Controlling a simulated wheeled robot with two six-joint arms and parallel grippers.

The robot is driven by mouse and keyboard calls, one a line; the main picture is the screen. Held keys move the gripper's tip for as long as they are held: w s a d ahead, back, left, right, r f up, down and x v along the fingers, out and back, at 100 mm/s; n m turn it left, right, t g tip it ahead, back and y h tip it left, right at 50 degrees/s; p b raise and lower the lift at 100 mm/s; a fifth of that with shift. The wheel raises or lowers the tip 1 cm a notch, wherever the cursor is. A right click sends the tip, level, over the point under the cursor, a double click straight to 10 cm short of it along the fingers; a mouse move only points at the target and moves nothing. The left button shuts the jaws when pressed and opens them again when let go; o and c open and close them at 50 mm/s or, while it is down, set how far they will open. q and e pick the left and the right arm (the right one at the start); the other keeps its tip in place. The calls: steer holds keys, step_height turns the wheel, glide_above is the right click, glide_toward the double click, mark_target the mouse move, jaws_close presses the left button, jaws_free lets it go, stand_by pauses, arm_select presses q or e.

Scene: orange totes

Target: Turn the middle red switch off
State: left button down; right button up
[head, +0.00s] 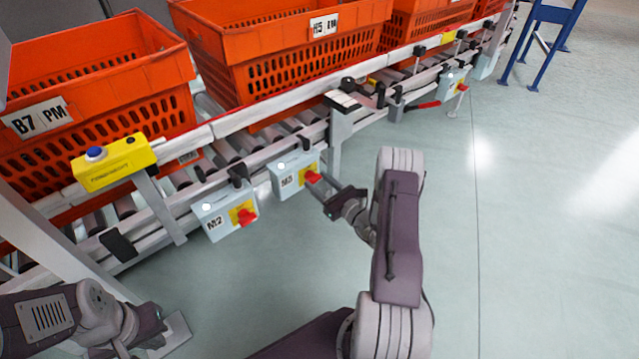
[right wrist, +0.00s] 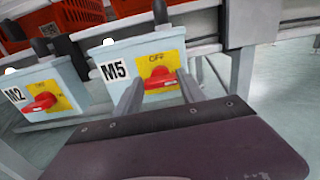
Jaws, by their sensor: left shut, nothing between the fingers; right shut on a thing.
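The middle switch box, marked M5 in the right wrist view (right wrist: 125,52), hangs below the conveyor rail. Its red switch (right wrist: 160,85) sits on a yellow plate under the word OFF, its handle about level in that view. My right gripper (head: 321,183) is at this switch, one finger on each side, shut on it. The switch box (head: 284,184) also shows in the head view, its red switch (head: 312,177) partly covered by the fingers. My left gripper (head: 172,334) is low at the left, shut and empty, away from the boxes.
The M2 box (head: 213,222) with its red switch (head: 246,217) is close on the left. Another switch box (head: 451,80) is further right. Orange totes (head: 285,75) stand on the conveyor. A leg (head: 334,150) stands just right of M5.

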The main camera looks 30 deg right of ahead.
steer(key=n+p, duration=0.2)
steer(key=n, duration=0.2)
steer(key=shift+a, duration=0.1)
steer(key=n+p, duration=0.2)
steer(key=n, duration=0.3)
steer(key=shift+a+n, duration=0.1)
steer(key=shift+n, duration=0.2)
steer(key=n+p, duration=0.2)
steer(key=n, duration=0.2)
steer(key=shift+s+f, duration=0.1)
steer(key=shift+f+n+p, duration=0.2)
steer(key=shift+n+p, duration=0.8)
steer(key=shift+n, duration=1)
steer(key=o, duration=1.4)
steer(key=shift+c, duration=0.2)
